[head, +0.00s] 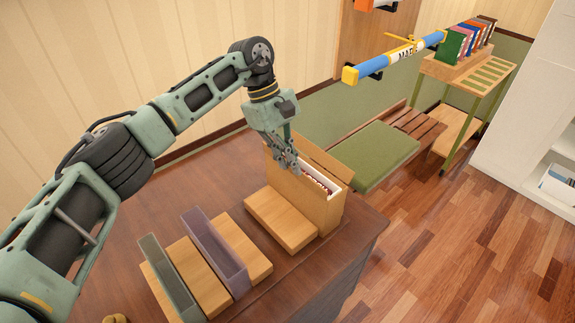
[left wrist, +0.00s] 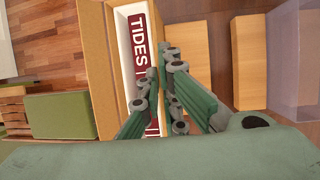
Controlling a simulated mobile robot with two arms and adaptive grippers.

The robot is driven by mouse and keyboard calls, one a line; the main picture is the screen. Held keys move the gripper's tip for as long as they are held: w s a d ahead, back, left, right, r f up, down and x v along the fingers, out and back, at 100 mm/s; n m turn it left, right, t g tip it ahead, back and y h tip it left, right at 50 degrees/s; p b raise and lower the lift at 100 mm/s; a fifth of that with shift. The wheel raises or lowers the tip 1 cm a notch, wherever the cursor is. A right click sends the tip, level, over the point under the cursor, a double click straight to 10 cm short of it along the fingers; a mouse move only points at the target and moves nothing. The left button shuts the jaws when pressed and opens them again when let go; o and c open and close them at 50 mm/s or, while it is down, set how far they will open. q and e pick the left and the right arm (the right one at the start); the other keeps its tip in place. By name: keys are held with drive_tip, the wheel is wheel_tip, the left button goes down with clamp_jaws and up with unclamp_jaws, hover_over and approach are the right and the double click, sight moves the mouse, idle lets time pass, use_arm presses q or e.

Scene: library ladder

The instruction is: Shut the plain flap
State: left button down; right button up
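A tan box (head: 317,212) stands upright on the dark wooden desk, open at the top. A plain tan flap (head: 322,159) stands raised along its far side; in the left wrist view the flap (left wrist: 97,60) is the strip left of the opening. Inside the box is a white-edged item with a red label (left wrist: 140,45) reading "TIDES", the rest hidden by my fingers. My left gripper (head: 290,163) is over the box's near-left top edge, its fingers seemingly together with nothing between them. In the wrist view the left gripper (left wrist: 171,62) covers part of the opening. My right gripper does not show.
A wooden block (head: 281,218) lies beside the box. A grey-green tray (head: 168,276) and purple tray (head: 215,250) lie farther left with more wood blocks. A green-cushioned bench (head: 375,155) is beyond the desk (head: 325,275). A blue-yellow tube (head: 390,60) hangs above.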

use_arm(q)
drive_tip(key=shift+w+d+g+y, duration=0.15)
drive_tip(key=shift+d+g+y, duration=0.05)
drive_tip(key=shift+g+y, duration=0.25)
drive_tip(key=c, duration=2.5)
unclamp_jaws()
drive_tip(key=o, duration=0.5)
drive_tip(key=v, duration=0.7)
drive_tip(key=shift+r, duration=0.25)
drive_tip(key=shift+a, duration=0.1)
